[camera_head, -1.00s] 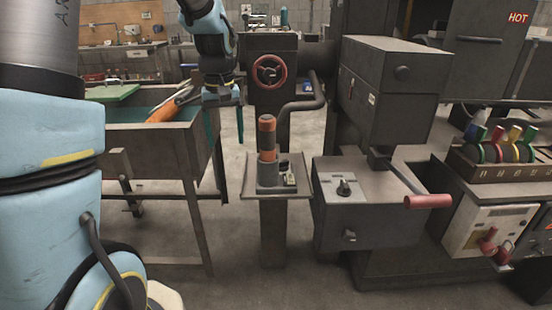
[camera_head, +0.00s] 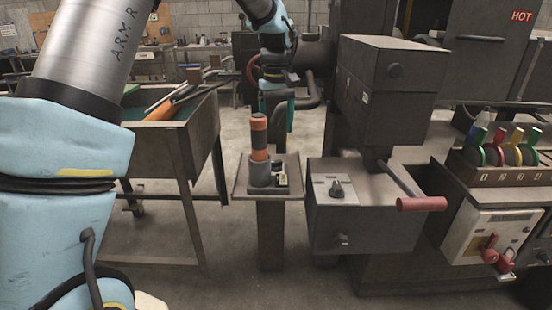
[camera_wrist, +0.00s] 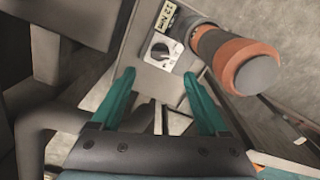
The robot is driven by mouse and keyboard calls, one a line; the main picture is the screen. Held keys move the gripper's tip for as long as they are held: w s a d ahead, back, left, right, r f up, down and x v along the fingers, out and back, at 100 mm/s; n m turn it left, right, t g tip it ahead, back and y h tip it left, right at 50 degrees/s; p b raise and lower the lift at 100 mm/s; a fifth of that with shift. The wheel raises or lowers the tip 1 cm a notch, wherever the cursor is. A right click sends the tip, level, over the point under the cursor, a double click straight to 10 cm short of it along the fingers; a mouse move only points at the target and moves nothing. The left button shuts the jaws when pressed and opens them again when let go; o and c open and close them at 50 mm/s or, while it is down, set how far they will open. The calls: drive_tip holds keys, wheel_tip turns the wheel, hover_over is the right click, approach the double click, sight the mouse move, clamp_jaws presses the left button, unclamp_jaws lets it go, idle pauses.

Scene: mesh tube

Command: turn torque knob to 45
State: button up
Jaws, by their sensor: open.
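A small dark knob (camera_wrist: 160,51) with a white pointer sits on a pale dial plate in the wrist view. A small display reading 12 Nm (camera_wrist: 165,17) is beside it. In the head view the dial (camera_head: 282,181) is small on the stand's tray. An orange and grey tool (camera_head: 258,138) stands upright beside it; in the wrist view the tool (camera_wrist: 236,62) is right of the knob. My gripper (camera_wrist: 163,88) is open and empty, its teal fingers apart, with the knob beyond their tips. In the head view my gripper (camera_head: 277,108) hangs above and behind the tray.
The tray (camera_head: 240,186) stands on a post. Right of it is a dark box with another knob (camera_head: 337,189) and a red-handled lever (camera_head: 421,204). A dark-legged bin (camera_head: 190,145) stands left. Pipework (camera_head: 312,90) is behind my gripper.

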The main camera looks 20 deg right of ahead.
sight(276, 162)
wheel_tip(276, 162, down, 10)
drive_tip(key=shift+f+p, duration=0.1)
drive_tip(key=shift+p, duration=0.6)
clamp_jaws()
